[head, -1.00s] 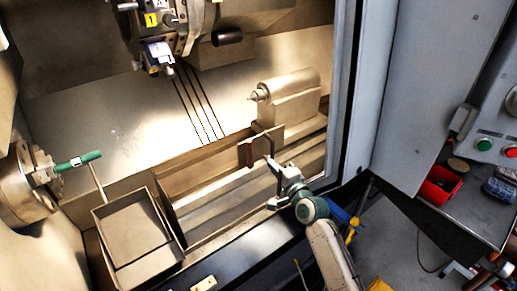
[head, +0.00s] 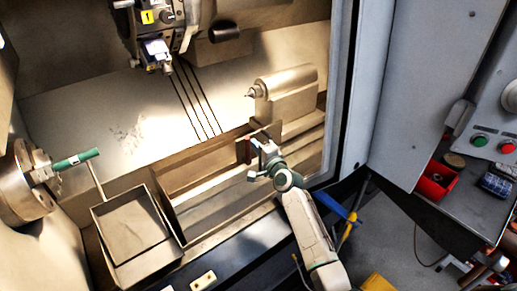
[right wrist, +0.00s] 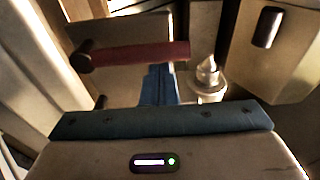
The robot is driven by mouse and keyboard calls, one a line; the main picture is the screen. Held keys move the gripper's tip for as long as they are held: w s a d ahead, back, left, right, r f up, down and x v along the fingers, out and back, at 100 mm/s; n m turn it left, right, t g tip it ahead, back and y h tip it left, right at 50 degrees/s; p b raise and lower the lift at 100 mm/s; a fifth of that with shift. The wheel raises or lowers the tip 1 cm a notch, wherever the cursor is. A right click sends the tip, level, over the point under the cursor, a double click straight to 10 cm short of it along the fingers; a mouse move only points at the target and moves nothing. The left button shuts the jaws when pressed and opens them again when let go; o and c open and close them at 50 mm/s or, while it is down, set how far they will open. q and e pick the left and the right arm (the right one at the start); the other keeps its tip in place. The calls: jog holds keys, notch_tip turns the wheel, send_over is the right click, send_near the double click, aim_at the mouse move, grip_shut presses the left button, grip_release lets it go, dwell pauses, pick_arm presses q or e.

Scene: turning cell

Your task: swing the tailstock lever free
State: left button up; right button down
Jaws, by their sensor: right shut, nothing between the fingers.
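The tan tailstock (head: 288,92) stands at the right of the lathe bed in the head view, its pointed centre facing left. The tailstock lever shows as a small dark red handle (head: 243,151) below it. In the right wrist view the lever (right wrist: 140,55) is a red bar with a dark round end at left, lying across just beyond my fingertips. My right gripper (head: 262,152) is shut and empty, just right of the lever; its blue fingers (right wrist: 160,78) show in the wrist view. I cannot tell whether they touch the bar. My left gripper is out of view.
A chuck (head: 22,185) holds a green-handled key (head: 76,160) at the left. An open tray (head: 130,228) stands at front left. The tool turret (head: 165,18) hangs above. The door frame (head: 350,90) bounds the right; a red bin (head: 440,182) sits beyond it.

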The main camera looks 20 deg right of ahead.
dwell(0.3)
jog(key=shift+s+a+n+b, duration=0.1)
jog(key=shift+a+n+b, duration=0.2)
jog(key=shift+b, duration=0.15)
